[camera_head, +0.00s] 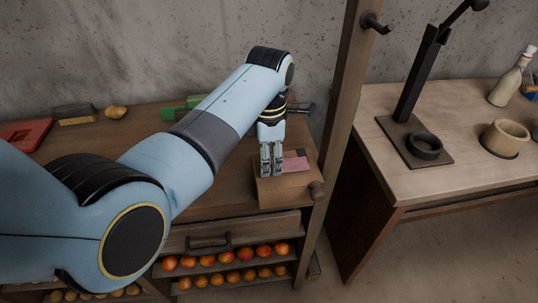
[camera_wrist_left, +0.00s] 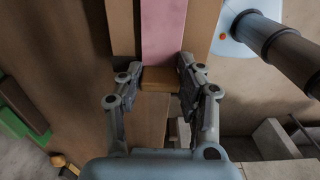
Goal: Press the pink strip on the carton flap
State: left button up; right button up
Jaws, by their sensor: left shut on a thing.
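The brown carton (camera_head: 286,191) stands on the wooden bench, near its right end. The pink strip (camera_head: 296,164) lies on its top and also shows in the left wrist view (camera_wrist_left: 163,32), running down towards my fingers. My left gripper (camera_head: 271,172) points down at the carton's top, just left of the visible pink. The fingers hide part of the strip in the head view. My right gripper is not in view.
A wooden post (camera_head: 341,90) rises right of the carton. Below is a drawer (camera_head: 231,236) and shelves of orange fruit (camera_head: 245,254). A green thing (camera_head: 178,108) lies behind my arm. A second table (camera_head: 455,180) at right holds a dark stand (camera_head: 410,95) and a tan bowl (camera_head: 504,137).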

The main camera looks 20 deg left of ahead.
pick_arm(q)
jog(key=shift+f, duration=0.15)
dwell(0.8)
jog(key=o, duration=0.9)
notch_tip(320, 180, up, 12)
jog(key=shift+r, duration=0.1)
